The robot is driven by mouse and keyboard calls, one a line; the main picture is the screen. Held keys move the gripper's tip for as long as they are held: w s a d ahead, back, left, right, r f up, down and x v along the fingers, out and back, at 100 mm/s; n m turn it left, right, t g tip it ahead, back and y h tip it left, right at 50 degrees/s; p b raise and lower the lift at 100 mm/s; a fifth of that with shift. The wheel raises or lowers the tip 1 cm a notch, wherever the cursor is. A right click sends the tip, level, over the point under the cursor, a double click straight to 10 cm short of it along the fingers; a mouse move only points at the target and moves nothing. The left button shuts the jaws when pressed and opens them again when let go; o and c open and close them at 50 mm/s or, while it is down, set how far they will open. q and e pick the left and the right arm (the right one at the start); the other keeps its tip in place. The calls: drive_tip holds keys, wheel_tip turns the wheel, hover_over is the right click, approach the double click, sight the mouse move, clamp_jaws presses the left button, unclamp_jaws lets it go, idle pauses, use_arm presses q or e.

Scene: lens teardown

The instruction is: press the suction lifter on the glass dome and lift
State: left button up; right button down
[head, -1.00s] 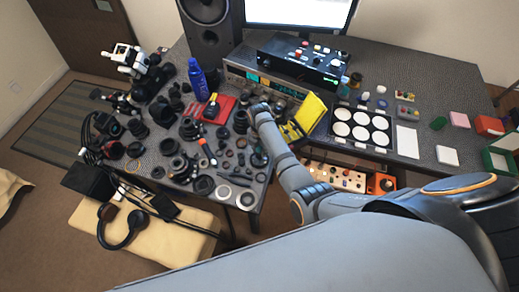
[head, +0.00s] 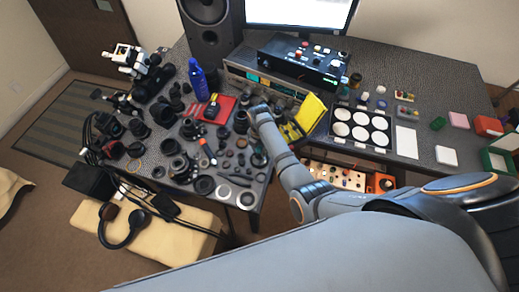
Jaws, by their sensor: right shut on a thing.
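My right arm reaches in from the lower right. Its gripper (head: 256,110) is over the middle of the workbench, at the right edge of the crowd of lens parts. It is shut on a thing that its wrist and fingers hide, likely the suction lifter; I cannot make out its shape. I cannot pick out the glass dome among the small dark parts. A dark cylindrical lens part (head: 240,122) stands just left of the gripper. My left gripper is not in view.
Lens barrels and rings crowd the bench (head: 385,70) left of my gripper. A red mat (head: 227,103), blue bottle (head: 198,80) and instrument box (head: 290,62) lie behind. A yellow holder (head: 310,112) and a tray of white discs (head: 340,129) stand to the right.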

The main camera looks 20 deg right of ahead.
drive_tip(key=shift+f, duration=0.55)
idle(0.4)
drive_tip(key=shift+s, duration=0.1)
idle(1.2)
wheel_tip(320, 180, up, 6)
drive_tip(key=p, duration=0.6)
drive_tip(key=shift+f, duration=0.15)
drive_tip(key=shift+r+p, duration=1.4)
drive_tip(key=shift+r, duration=1.2)
